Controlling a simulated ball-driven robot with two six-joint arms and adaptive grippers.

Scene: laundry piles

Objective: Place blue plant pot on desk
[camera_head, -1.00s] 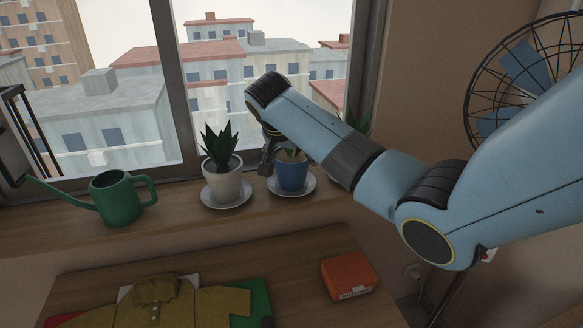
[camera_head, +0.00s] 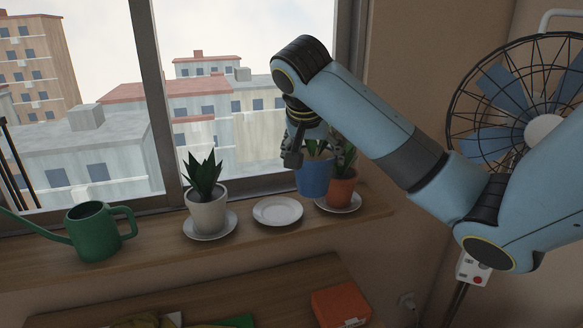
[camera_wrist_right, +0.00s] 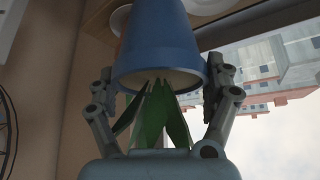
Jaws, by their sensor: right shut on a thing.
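The blue plant pot (camera_head: 313,180) with a green plant is held by my right gripper (camera_head: 317,158), lifted above the windowsill. In the right wrist view the blue pot (camera_wrist_right: 160,45) sits between the two fingers of my right gripper (camera_wrist_right: 163,85), which are shut on its rim, with the green leaves toward the palm. The desk (camera_head: 240,300) is below the sill at the bottom of the head view. My left gripper is not in view.
An empty white saucer (camera_head: 277,211) lies on the windowsill (camera_head: 150,250). A white pot (camera_head: 207,214) stands left of it, a terracotta pot (camera_head: 342,191) right. A green watering can (camera_head: 95,235) is further left. An orange box (camera_head: 341,307) and folded clothes occupy parts of the desk.

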